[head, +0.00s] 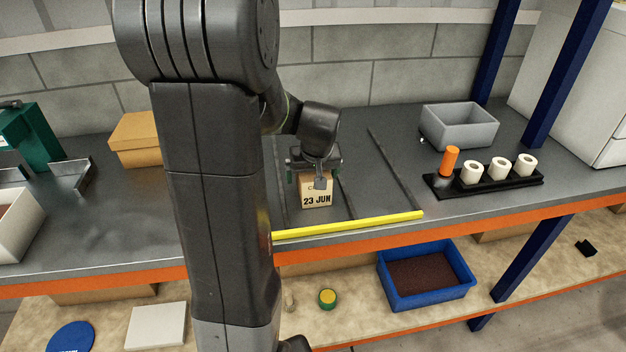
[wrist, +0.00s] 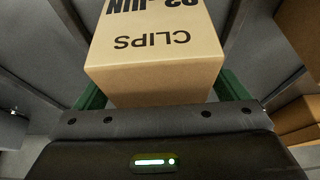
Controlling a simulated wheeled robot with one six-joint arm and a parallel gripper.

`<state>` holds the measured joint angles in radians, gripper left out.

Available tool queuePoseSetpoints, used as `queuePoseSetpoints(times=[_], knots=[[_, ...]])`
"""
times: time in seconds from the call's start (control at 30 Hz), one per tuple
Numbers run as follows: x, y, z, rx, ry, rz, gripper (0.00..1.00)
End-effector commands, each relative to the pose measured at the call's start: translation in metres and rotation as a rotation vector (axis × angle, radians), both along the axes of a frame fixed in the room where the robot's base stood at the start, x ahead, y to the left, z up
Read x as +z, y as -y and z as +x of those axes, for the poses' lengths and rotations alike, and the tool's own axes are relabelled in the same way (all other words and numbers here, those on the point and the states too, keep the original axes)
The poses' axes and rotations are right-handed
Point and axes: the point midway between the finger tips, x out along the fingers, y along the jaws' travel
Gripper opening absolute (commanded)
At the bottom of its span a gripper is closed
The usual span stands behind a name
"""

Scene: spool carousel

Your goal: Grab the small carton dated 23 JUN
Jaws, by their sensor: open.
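The small carton (head: 316,194) marked 23 JUN stands on the grey shelf behind the yellow strip. In the wrist view the carton (wrist: 155,60) shows the word CLIPS upside down, with part of its date cut off at the top edge. My gripper (head: 315,172) is just above and behind the carton in the head view. Its green fingers show on either side of the carton's lower part in the wrist view, and the jaws are open. The fingertips are hidden behind the carton, and I cannot tell whether they touch it.
A yellow strip (head: 350,226) runs along the shelf's front edge, with dark dividers (head: 395,168) behind it. To the right are a grey bin (head: 460,126) and a black rack (head: 490,183) of spools. A cardboard box (head: 135,139) stands left. Another brown box (wrist: 300,40) is at the wrist view's right.

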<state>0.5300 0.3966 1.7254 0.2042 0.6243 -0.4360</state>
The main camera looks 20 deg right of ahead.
Motion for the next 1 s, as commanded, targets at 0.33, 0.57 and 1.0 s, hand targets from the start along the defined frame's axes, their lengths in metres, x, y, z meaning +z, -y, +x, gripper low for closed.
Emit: queuePoseSetpoints(times=[0.33,0.57,1.0], knots=[[-0.0025,0.0000,-0.0002,0.000,0.000,0.000,0.94],[-0.0050,0.0001,-0.0002,0.000,0.000,0.000,0.94],[-0.0047,0.0001,-0.0002,0.000,0.000,0.000,0.62]])
